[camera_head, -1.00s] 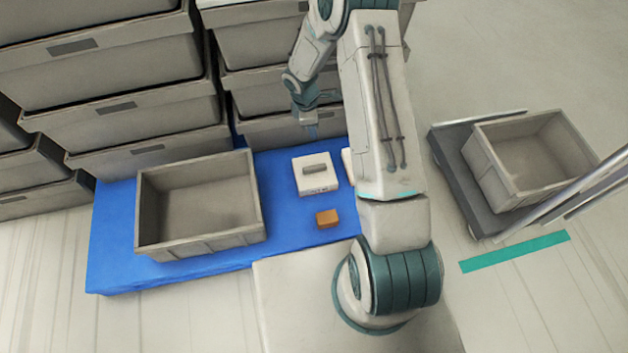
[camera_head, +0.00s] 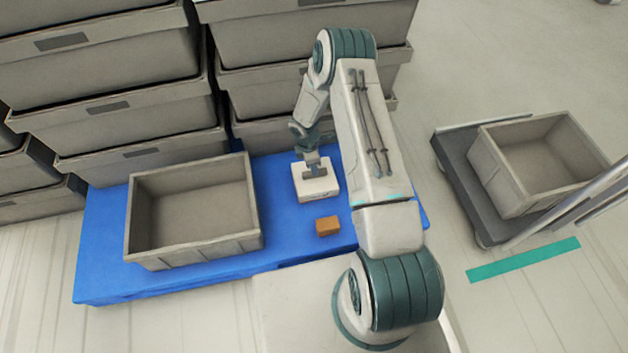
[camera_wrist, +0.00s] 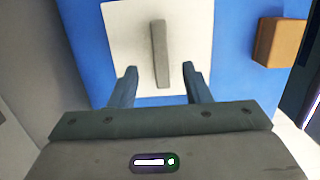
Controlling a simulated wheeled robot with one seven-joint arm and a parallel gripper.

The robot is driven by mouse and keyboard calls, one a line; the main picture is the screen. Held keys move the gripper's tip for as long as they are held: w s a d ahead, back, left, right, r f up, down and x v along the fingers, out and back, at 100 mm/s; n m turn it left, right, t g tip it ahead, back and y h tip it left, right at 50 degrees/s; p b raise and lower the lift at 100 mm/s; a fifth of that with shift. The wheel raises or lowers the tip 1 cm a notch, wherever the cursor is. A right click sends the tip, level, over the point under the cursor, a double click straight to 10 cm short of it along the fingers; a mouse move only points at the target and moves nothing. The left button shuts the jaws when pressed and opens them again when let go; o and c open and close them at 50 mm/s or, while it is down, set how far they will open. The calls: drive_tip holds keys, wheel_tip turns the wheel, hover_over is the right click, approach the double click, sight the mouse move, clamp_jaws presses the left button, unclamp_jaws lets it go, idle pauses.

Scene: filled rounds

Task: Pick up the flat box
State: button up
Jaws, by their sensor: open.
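The flat box (camera_head: 316,187) is white, with a raised grey bar along its top, and lies on the blue platform (camera_head: 95,245). In the wrist view the flat box (camera_wrist: 125,40) sits straight ahead, its grey bar (camera_wrist: 159,50) between the two fingers and running lengthwise between them. My gripper (camera_wrist: 160,80) is open, one finger on each side of the bar's near end. In the head view my gripper (camera_head: 314,172) is right over the box and hides part of the bar. I cannot tell whether the fingers touch the box.
An orange-brown block (camera_head: 327,226) lies just in front of the box; it also shows in the wrist view (camera_wrist: 280,42). An open empty grey crate (camera_head: 255,215) stands to the left. Stacked grey crates (camera_head: 140,120) rise behind. Another crate (camera_head: 490,185) sits on a cart at right.

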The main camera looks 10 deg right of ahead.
sight(309, 187)
drive_tip(key=f, duration=0.1)
drive_tip(key=f+b, duration=0.1)
drive_tip(key=f, duration=0.1)
drive_tip(key=f+b, duration=0.1)
drive_tip(key=f, duration=0.1)
drive_tip(key=shift+d, duration=0.25)
clamp_jaws()
drive_tip(key=shift+r, duration=0.1)
drive_tip(key=shift+r, duration=0.1)
